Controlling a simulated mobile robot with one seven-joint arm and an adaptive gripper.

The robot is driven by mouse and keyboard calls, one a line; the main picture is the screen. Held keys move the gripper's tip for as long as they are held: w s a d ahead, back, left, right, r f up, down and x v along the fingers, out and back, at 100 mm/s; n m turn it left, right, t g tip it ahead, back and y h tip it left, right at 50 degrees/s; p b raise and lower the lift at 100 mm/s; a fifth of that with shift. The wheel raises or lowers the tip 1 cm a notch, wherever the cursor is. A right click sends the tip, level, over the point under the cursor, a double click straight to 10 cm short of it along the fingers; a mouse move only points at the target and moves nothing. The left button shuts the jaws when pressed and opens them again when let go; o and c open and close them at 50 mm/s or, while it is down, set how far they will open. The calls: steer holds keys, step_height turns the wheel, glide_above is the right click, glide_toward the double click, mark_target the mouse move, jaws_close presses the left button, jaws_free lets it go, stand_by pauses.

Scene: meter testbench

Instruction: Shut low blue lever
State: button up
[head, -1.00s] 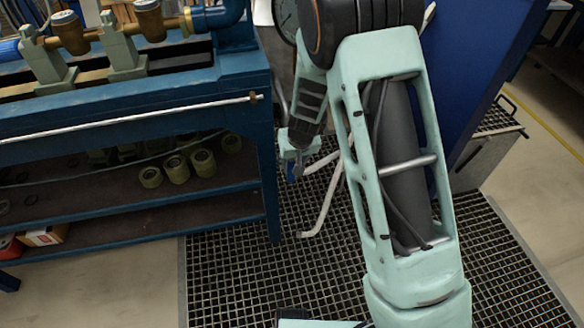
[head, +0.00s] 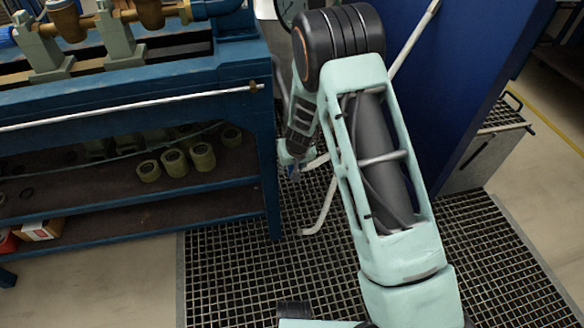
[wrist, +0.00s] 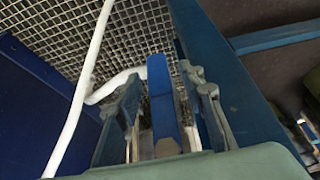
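The blue lever (wrist: 163,110) is a flat upright bar in the middle of the wrist view. It stands between the two fingers of my gripper (wrist: 159,78), which are spread to its left and right. A gap shows between the lever and the left finger; the right finger is close to it, and I cannot tell if it touches. In the head view my gripper (head: 292,158) is small and partly hidden beside the bench leg, and the lever cannot be made out there.
A blue bench (head: 262,150) with shelves stands left, with several round fittings (head: 174,163) on a shelf. A blue panel (head: 470,80) stands right. A white pipe (head: 322,208) bends down near my gripper, also in the wrist view (wrist: 90,75). Grating (head: 250,280) covers the floor.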

jaws_close()
stand_by(0.3)
